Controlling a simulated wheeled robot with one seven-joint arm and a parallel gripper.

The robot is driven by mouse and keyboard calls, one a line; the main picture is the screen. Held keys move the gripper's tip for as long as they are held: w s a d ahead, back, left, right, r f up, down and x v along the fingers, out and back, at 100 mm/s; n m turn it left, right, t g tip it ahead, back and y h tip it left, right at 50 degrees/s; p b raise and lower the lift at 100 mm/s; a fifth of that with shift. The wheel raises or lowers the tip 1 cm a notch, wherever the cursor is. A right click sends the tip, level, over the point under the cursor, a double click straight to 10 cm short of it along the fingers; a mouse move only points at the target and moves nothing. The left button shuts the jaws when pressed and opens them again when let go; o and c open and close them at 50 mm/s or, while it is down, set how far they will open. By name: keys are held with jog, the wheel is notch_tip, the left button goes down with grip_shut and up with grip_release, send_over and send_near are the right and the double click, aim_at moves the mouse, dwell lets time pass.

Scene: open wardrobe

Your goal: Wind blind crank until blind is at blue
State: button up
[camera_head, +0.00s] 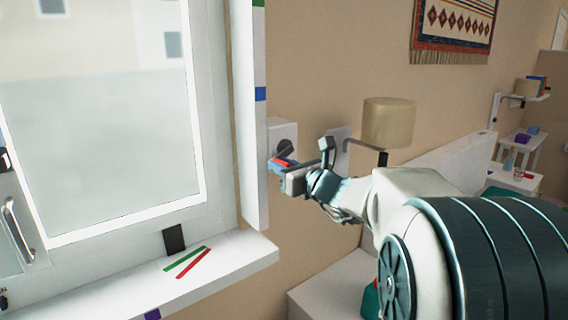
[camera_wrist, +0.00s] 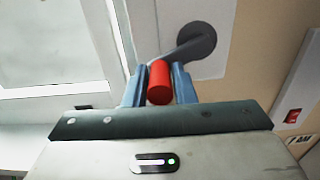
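The blind crank has a red handle (camera_wrist: 159,82), a grey arm and a dark round hub (camera_wrist: 197,40) on a white wall plate. In the wrist view the arm runs from the hub down-left to the handle. My gripper (camera_wrist: 160,72) has its blue-grey fingers closed on both sides of the red handle. In the head view my gripper (camera_head: 281,165) is at the crank, just right of the window frame, with a bit of red showing. The blue mark (camera_head: 261,94) is on the frame's edge, above crank height. I cannot make out the blind's lower edge in the window (camera_head: 105,130).
A green mark (camera_head: 258,3) is higher on the frame. Green and red strips (camera_head: 193,262) lie on the white sill (camera_head: 222,262). A lamp (camera_head: 388,122) stands right of the crank. A red switch (camera_wrist: 293,116) is at the wrist view's right.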

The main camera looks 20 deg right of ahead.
aim_at(283, 161)
jog(key=shift+s+a+r+p, duration=0.1)
jog(key=shift+a+r+p, duration=0.15)
jog(key=shift+r, duration=0.6)
jog(key=shift+d+r+p, duration=0.1)
jog(key=shift+r+p, duration=0.6)
jog(key=shift+r, duration=0.2)
jog(key=shift+f, duration=0.1)
jog(key=shift+d, duration=0.1)
jog(key=shift+o, duration=0.5)
jog(key=shift+d+r+p, duration=0.3)
jog(key=shift+r+p, duration=0.15)
jog(key=shift+r, duration=0.2)
jog(key=shift+o, duration=0.4)
jog(key=shift+d, duration=0.1)
